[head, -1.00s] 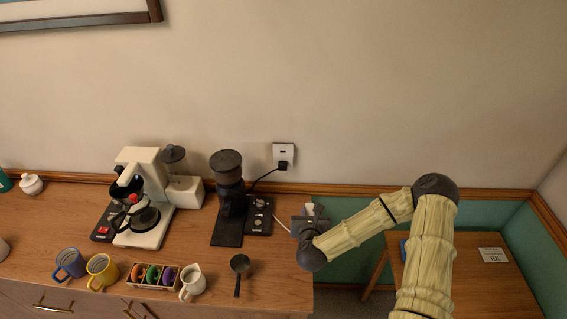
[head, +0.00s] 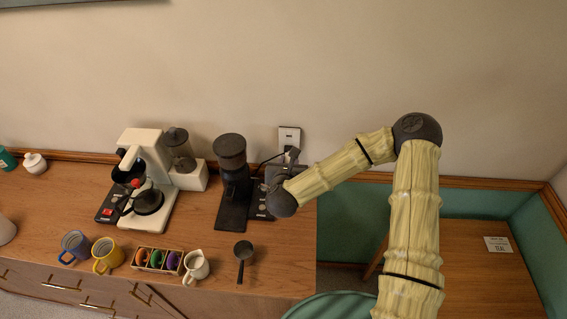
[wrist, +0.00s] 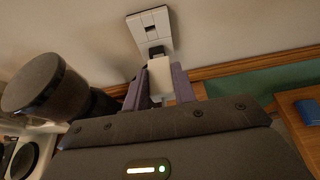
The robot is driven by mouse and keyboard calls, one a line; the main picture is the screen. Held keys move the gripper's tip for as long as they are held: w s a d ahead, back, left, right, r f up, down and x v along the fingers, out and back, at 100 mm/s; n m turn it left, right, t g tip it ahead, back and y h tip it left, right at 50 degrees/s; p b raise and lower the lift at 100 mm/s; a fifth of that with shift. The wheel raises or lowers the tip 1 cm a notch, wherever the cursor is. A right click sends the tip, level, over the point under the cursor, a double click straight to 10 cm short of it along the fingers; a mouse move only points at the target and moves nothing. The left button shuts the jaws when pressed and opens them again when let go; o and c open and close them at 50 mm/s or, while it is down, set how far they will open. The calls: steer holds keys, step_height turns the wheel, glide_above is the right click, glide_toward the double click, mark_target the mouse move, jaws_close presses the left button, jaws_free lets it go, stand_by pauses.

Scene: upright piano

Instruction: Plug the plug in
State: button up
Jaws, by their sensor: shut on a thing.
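A white plug (wrist: 160,78) sits between the two purple-grey fingers of my gripper (wrist: 160,88), which is shut on it. The plug points toward the wall. A pale wall outlet (wrist: 150,28) is just beyond, and also shows in the head view (head: 289,132). Its upper part shows a small dark opening. A black plug (wrist: 156,52) is at its lower part, just past the white plug in the wrist view; I cannot tell whether they touch. In the head view my gripper (head: 288,162) is below the outlet, partly hiding the plugs.
A black grinder (head: 231,175) stands close to the left of my gripper, with its cord running to the outlet. A white coffee maker (head: 146,180), mugs (head: 107,255), a small pitcher (head: 196,266) and a black scoop (head: 243,256) are on the wooden counter (head: 290,250). A lower table (head: 465,275) is right.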

mark_target(288, 152)
steer(key=shift+w, duration=0.3)
steer(key=shift+w+a, duration=0.3)
steer(key=shift+w, duration=0.25)
steer(key=shift+w+a, duration=0.1)
steer(key=shift+w, duration=1.9)
steer(key=shift+s, duration=0.1)
steer(key=shift+b, duration=0.35)
steer(key=shift+d, duration=0.2)
steer(key=shift+a, duration=0.1)
